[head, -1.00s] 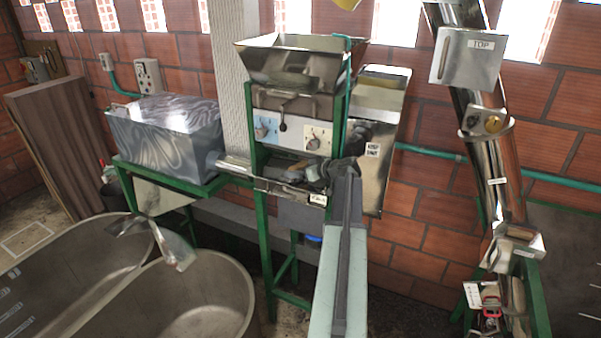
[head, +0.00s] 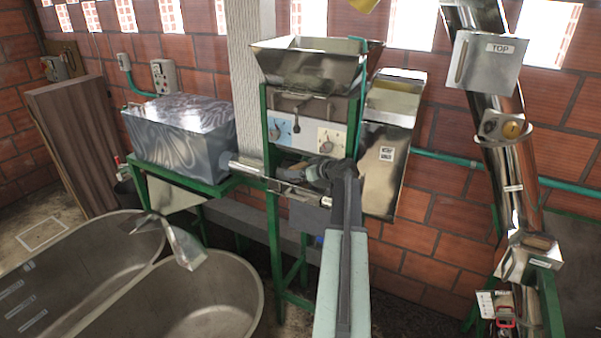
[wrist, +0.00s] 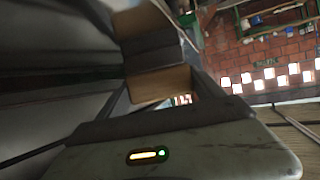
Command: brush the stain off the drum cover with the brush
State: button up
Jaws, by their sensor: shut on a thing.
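My gripper (head: 318,172) is at the front opening of the pulper (head: 306,108), below its two dials. In the wrist view my gripper (wrist: 158,88) is shut on a tan, block-like thing, which I take to be the brush (wrist: 160,84). In the head view the brush cannot be told apart from the dark gripper. The drum cover is not clearly made out; my gripper and arm hide part of the opening. I cannot see the stain, nor whether the brush touches anything.
A shiny grey box (head: 180,130) stands on a green frame at left. Metal tanks (head: 215,300) fill the lower left. A steel side chute (head: 386,160) is right of the pulper. A tall steel elevator tube (head: 510,165) stands at right, with brick wall between.

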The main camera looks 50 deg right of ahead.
jog(key=shift+s+d, duration=0.2)
jog(key=shift+s, duration=0.5)
jog(key=shift+s+d, duration=0.15)
jog(key=shift+s, duration=0.5)
